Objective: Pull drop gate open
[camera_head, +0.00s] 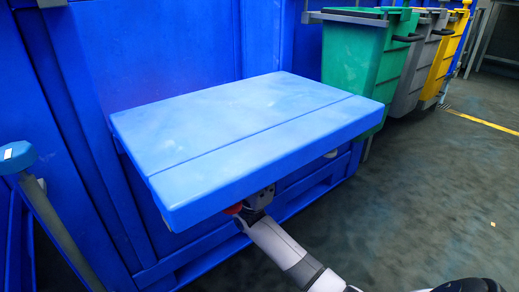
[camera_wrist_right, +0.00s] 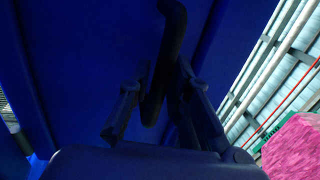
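A light blue slab (camera_head: 240,130) with a seam along its length juts out level from the tall blue wall (camera_head: 160,50); I cannot tell if it is the drop gate. My right arm reaches up under its near edge, and the right gripper (camera_head: 258,200) is mostly hidden beneath it. In the right wrist view, a dark bar-like handle (camera_wrist_right: 172,40) runs along a dark blue surface (camera_wrist_right: 90,60). The two fingers of my right gripper (camera_wrist_right: 160,85) stand on either side of the handle; whether they press on it is too dark to tell. My left gripper is not in view.
Green (camera_head: 352,55), grey (camera_head: 418,65) and yellow (camera_head: 445,60) bins stand in a row at the back right. The floor (camera_head: 430,190) on the right is largely clear.

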